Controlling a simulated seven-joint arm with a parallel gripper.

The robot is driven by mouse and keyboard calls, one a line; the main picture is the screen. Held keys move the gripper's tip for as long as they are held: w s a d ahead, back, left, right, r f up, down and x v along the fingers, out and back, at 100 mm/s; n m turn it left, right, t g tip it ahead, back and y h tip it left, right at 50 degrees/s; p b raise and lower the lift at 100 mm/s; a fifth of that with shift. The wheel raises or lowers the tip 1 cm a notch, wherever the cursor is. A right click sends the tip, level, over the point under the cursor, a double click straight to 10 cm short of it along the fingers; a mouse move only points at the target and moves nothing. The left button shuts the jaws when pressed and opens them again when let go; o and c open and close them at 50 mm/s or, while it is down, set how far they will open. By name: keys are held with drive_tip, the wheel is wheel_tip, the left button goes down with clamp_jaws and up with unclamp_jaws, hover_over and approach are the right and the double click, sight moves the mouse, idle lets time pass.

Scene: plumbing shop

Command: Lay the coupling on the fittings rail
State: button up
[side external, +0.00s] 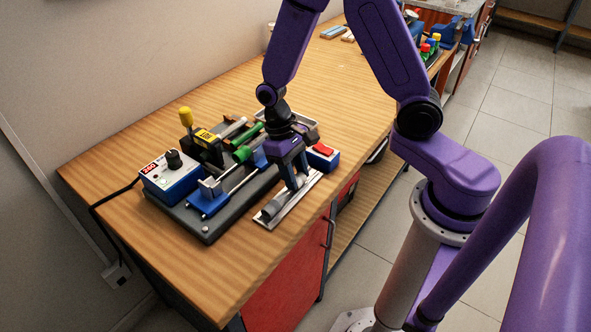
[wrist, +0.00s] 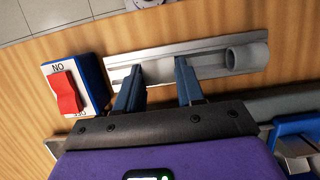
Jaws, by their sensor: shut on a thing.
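The fittings rail (side external: 293,207) is a shallow pale metal channel lying along the front edge of the bench; it also shows in the wrist view (wrist: 214,72). My gripper (side external: 295,183) points down over the rail, and its two blue fingers (wrist: 160,88) are shut on a light grey piece, the coupling (wrist: 158,70). The coupling is at the rail, mostly hidden by the fingers; whether it touches the rail I cannot tell. A second grey tubular fitting (wrist: 247,57) lies at the rail's right end in the wrist view, apart from the fingers, and near its lower end in the side view (side external: 270,209).
A blue box with a red switch (side external: 323,152) stands just beyond the rail's far end. Behind the rail is a dark base (side external: 207,228) with blue clamps, green-handled parts and a control box (side external: 171,176). The near bench corner is clear.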

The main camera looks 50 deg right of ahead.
drive_tip(key=o, duration=1.1)
drive_tip(key=shift+r, duration=0.1)
drive_tip(key=v, duration=1.7)
drive_tip(key=s+n+t, duration=0.1)
drive_tip(key=s+n, duration=0.3)
drive_tip(key=s, duration=0.3)
drive_tip(key=s+f+n+t, duration=0.1)
drive_tip(key=s+n, duration=0.3)
drive_tip(key=s, duration=0.3)
drive_tip(key=s+d+f+n+t, duration=0.1)
drive_tip(key=s+n, duration=0.3)
drive_tip(key=s, duration=0.3)
drive_tip(key=shift+s+f+n+t, duration=0.2)
drive_tip(key=shift+n+t, duration=0.1)
